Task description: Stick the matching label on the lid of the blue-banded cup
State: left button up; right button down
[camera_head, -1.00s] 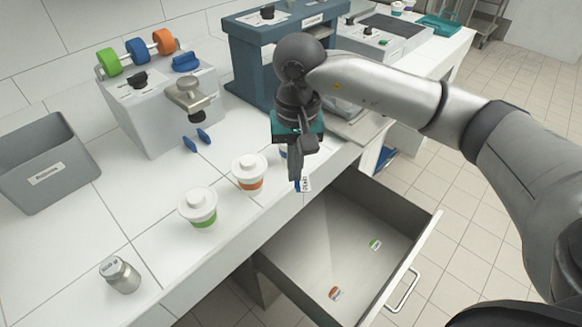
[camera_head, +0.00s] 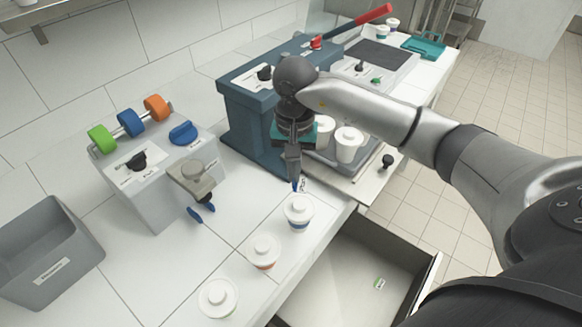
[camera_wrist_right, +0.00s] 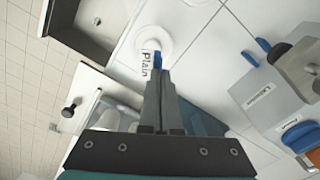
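The blue-banded cup (camera_head: 298,212) stands on the white counter with a white lid on it. My right gripper (camera_head: 295,183) is just above and behind that cup in the head view. It is shut on a small white label with a blue end (camera_wrist_right: 152,60), which reads "Plain" in the right wrist view. The lid (camera_wrist_right: 155,44) shows just beyond the label there; whether they touch I cannot tell. An orange-banded cup (camera_head: 263,252) and another white-lidded cup (camera_head: 217,298) stand in a row toward the front. My left gripper is not in view.
An open drawer (camera_head: 345,290) below the counter edge holds a green label (camera_head: 379,283). A grey dispenser (camera_head: 165,180) with coloured rolls and a grey bin (camera_head: 50,250) stand left. A blue press (camera_head: 262,105) stands behind my gripper, with cups beside it.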

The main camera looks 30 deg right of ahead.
aim_at(294, 203)
jog(key=shift+w+f, duration=0.1)
jog(key=shift+f, duration=0.2)
jog(key=shift+s+f+b, duration=0.2)
jog(key=shift+f+b, duration=0.3)
notch_tip(294, 203, down, 3)
jog(key=shift+f+b, duration=0.2)
jog(key=shift+b, duration=0.9)
jog(key=shift+w+f+b, duration=0.1)
jog(key=shift+f+b, duration=0.65)
jog(key=shift+f, duration=0.05)
jog(key=shift+f, duration=0.25)
jog(key=c, duration=1.6)
grip_release()
jog(key=c, duration=1)
grip_release()
jog(key=shift+c, duration=0.2)
jog(key=shift+r, duration=0.15)
